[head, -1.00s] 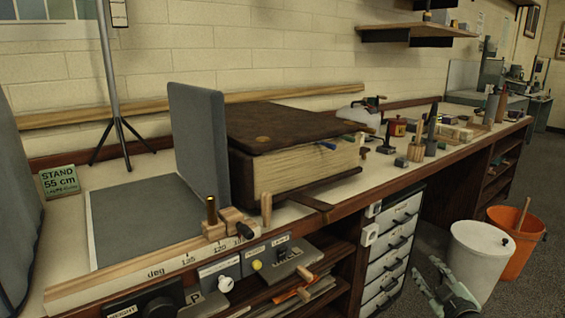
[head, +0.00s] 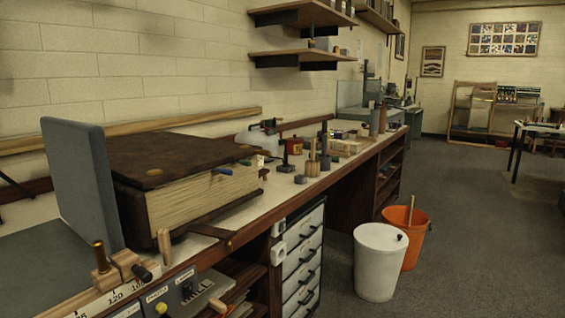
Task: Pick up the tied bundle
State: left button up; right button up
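I cannot make out a tied bundle for certain in the head view. The largest thing on the bench is a thick book-like block with a dark brown cover (head: 180,152) and cream page edges (head: 205,197). Small tools and jars, too small to tell apart well, stand farther along the bench, among them a red tin (head: 293,144) and a dark upright bottle (head: 324,138). Neither of my grippers is in view.
A grey upright panel (head: 80,180) stands left of the book. A white bin (head: 378,268) and an orange bucket (head: 413,243) stand on the floor beside the bench drawers (head: 302,268). The floor (head: 480,230) to the right is open, with a table (head: 540,128) far right.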

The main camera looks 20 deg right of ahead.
aim_at(338, 145)
jog(key=i+l, duration=0.2)
jog(key=l, duration=0.3)
jog(key=i+l, duration=0.25)
jog(key=l, duration=0.2)
jog(key=i+l, duration=0.2)
jog(key=l, duration=0.3)
jog(key=i+l, duration=0.25)
jog(key=l, duration=0.25)
jog(key=i+l, duration=0.2)
jog(key=l, duration=0.25)
jog(key=i+l, duration=0.2)
jog(key=l, duration=0.3)
jog(key=i+l, duration=0.25)
jog(key=l, duration=0.2)
jog(key=i+l+z, duration=0.1)
jog(key=l, duration=0.4)
jog(key=i+l, duration=0.15)
jog(key=l, duration=0.25)
jog(key=i+l, duration=0.1)
jog(key=l, duration=0.25)
jog(key=i+l, duration=0.15)
jog(key=l, duration=0.25)
jog(key=i+l, duration=0.1)
jog(key=l, duration=0.25)
jog(key=i+l, duration=0.15)
jog(key=l, duration=0.25)
jog(key=i+l, duration=0.1)
jog(key=l, duration=0.3)
